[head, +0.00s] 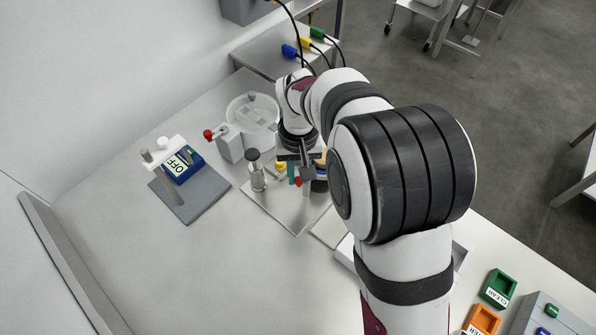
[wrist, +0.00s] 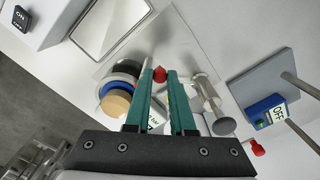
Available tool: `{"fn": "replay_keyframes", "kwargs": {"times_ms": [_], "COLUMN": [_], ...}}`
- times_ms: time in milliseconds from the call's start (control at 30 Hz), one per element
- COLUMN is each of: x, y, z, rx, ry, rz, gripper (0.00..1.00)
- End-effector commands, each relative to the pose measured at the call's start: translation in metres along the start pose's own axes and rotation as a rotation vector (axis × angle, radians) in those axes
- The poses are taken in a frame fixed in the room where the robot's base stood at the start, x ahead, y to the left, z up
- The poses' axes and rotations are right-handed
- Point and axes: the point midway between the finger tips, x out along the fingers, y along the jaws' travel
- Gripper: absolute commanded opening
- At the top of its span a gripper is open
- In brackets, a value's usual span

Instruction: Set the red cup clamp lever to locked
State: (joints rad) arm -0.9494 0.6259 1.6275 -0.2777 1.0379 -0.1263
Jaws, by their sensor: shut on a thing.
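A small red knob (wrist: 160,74), which looks like the tip of the red cup clamp lever, sits between the fingertips of my gripper (wrist: 160,80) in the wrist view. The two teal fingers are closed in on it. In the head view the red tip (head: 298,182) shows just below my gripper (head: 297,172), above the grey metal plate. The rest of the lever is mostly hidden by the fingers, and I cannot tell its position. A round stack with a blue ring and a tan disc (wrist: 115,103) stands just left of the fingers in the wrist view.
A silver post with a dark knob (head: 256,172) stands close by on the metal plate (head: 297,224). A grey box with another red knob (head: 230,143), a clear round dish (head: 252,113) and a blue display reading OFF (head: 183,164) are beyond it. The left tabletop is clear.

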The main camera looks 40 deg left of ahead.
Motion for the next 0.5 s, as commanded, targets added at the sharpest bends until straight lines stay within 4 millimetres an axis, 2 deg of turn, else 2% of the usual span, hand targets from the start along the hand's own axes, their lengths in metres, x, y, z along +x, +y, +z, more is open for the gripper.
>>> {"fn": "replay_keyframes", "kwargs": {"times_ms": [367, 400, 500], "x": [-0.0006, -0.0006, -0.0005], "y": [0.0003, 0.0004, 0.0004], "z": [-0.0001, -0.0001, 0.0000], "rx": [-0.004, -0.004, -0.004], "ry": [0.001, 0.001, 0.001], "rz": [0.001, 0.001, 0.001], "gripper": [0.00, 0.24, 0.42]}}
